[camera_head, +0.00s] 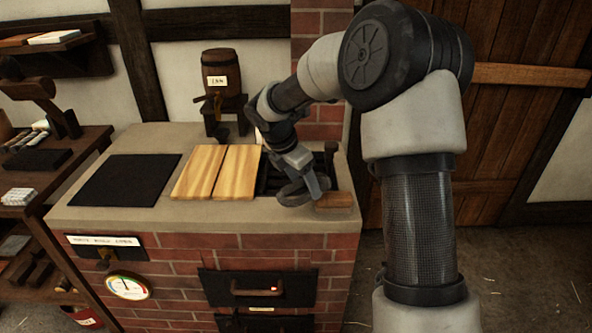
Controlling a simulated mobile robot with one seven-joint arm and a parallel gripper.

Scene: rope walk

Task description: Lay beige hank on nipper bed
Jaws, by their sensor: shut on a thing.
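My gripper (308,191) is low over the right end of the brick stove's top, its fingers pointing down. It is shut, but what it holds is hidden or too small to make out. A dark, slotted fixture (266,183), possibly the nipper bed, sits just left of my gripper and is partly covered by it. A dark upright piece (331,156) stands behind my gripper on the right. A brown wooden block (335,201) is close to the fingertips on the right; I cannot tell if they touch. I cannot make out a beige hank.
Two wooden boards (216,172) and a black plate (125,181) lie on the stove top (160,215). A labelled barrel (221,84) with a tap stands at the back. A shelf unit (75,160) with small goods stands left. My arm hides part of the right side.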

